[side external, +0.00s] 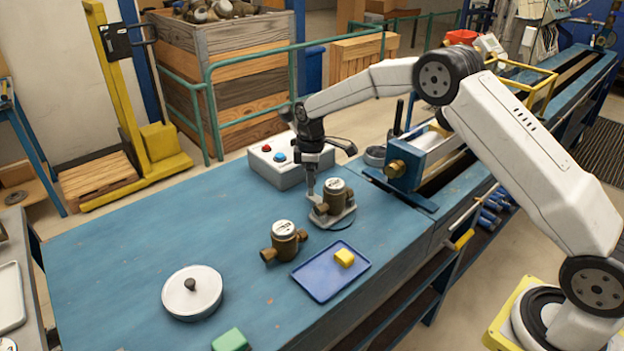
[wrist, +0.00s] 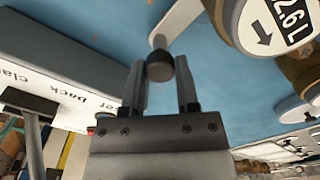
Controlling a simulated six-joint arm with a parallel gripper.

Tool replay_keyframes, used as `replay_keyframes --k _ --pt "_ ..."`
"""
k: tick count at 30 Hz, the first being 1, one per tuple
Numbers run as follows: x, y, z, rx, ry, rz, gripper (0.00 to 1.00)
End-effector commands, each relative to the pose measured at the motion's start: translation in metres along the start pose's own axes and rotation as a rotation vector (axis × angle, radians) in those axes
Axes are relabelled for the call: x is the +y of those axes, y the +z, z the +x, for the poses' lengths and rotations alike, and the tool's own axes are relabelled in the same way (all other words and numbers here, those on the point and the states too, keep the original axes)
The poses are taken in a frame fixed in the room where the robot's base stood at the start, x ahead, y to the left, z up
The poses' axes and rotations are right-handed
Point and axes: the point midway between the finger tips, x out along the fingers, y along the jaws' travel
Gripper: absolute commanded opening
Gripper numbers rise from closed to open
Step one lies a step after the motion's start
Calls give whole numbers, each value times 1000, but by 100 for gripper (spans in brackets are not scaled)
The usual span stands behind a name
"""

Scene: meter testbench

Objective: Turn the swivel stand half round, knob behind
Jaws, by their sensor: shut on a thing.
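The swivel stand (side external: 346,219) is a light grey round plate near the table's back right, with a brass water meter (side external: 337,194) on it. In the wrist view the meter's white dial (wrist: 275,25) shows "26L" and an arrow at the upper right. A grey lever (wrist: 160,25) of the stand ends in a dark knob (wrist: 160,67). My gripper (side external: 311,193) points down at the stand's left side, its two fingers on either side of the knob and shut on it. In the side view the knob is hidden by the fingers.
A second brass meter (side external: 284,241) stands to the front left. A blue tray (side external: 318,286) holds a yellow block (side external: 344,257). A round white lidded thing (side external: 192,300) and a green block (side external: 230,340) lie nearer. A button box (side external: 286,174) stands behind my gripper.

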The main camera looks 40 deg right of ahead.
Motion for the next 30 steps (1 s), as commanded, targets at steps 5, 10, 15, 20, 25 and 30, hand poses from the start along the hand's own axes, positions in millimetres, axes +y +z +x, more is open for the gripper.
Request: replay_keyframes --k 5,10,15,20,25,30 --pt "-1 -2 -1 2 0 -4 64" --pt "-1 -1 -1 2 0 -2 74" --pt "-1 -1 -1 1 0 -1 74" --pt "-1 -1 -5 1 0 -1 74" --pt "0 -1 -21 3 2 -1 74" --pt "0 -2 -43 4 3 -1 74"
